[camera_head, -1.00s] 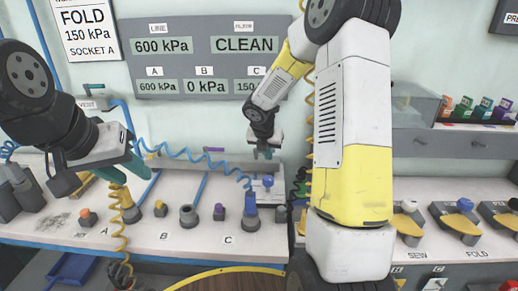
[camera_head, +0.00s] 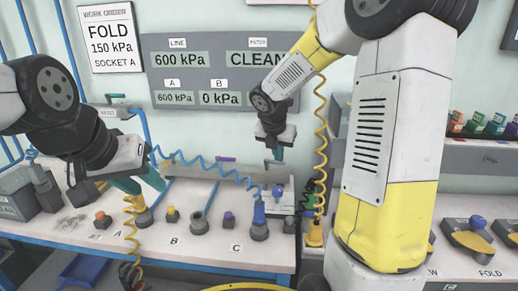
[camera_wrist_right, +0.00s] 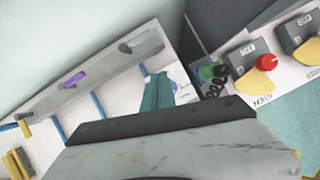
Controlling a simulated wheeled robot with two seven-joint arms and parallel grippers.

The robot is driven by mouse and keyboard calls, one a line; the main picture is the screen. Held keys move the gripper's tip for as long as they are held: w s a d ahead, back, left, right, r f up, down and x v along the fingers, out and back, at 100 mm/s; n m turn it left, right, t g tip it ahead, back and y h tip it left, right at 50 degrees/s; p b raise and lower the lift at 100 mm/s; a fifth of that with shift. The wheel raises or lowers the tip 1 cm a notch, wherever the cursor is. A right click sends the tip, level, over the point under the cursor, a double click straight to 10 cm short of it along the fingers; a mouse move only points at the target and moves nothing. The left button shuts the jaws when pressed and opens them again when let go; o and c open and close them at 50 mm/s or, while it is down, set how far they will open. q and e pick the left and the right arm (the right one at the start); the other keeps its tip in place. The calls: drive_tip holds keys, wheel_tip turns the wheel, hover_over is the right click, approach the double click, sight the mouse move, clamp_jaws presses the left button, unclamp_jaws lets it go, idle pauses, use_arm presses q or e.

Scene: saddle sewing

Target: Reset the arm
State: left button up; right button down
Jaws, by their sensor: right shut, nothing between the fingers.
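My left gripper (camera_head: 148,186) is at the left in the head view, with its two teal fingers spread apart and nothing visible between them. It hangs over the bench near socket A's yellow coiled hose. My right gripper (camera_head: 276,153) is near the middle, pointing down above the back of the bench, in front of the wall board. Its teal fingers are together and empty, and they also show in the right wrist view (camera_wrist_right: 158,92). My right arm's large white and yellow links cover much of the right half of the head view.
The bench (camera_head: 205,250) carries several sockets and buttons, including a blue-topped connector (camera_head: 259,220) at C with a blue coiled hose. A yellow coiled hose (camera_head: 321,140) hangs beside my right arm. A gauge board (camera_head: 200,55) is on the wall. In the right wrist view is a red knob (camera_wrist_right: 267,61).

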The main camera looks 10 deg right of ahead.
drive_tip(key=s+a+r+m+y, duration=0.1)
drive_tip(key=s+r+m, duration=0.2)
drive_tip(key=s+m, duration=0.5)
drive_tip(key=s+a+r+m+t+y, duration=0.1)
drive_tip(key=s+r+m, duration=0.3)
drive_tip(key=s+m, duration=0.5)
drive_tip(key=s+a+r+m+y, duration=0.1)
drive_tip(key=s+r+m+y, duration=0.1)
drive_tip(key=s+m, duration=0.6)
drive_tip(key=r+m, duration=0.1)
drive_tip(key=m, duration=0.3)
drive_tip(key=shift+s+a+r+t+y, duration=0.25)
drive_tip(key=shift+s+t+y, duration=0.05)
drive_tip(key=shift+s+y, duration=0.1)
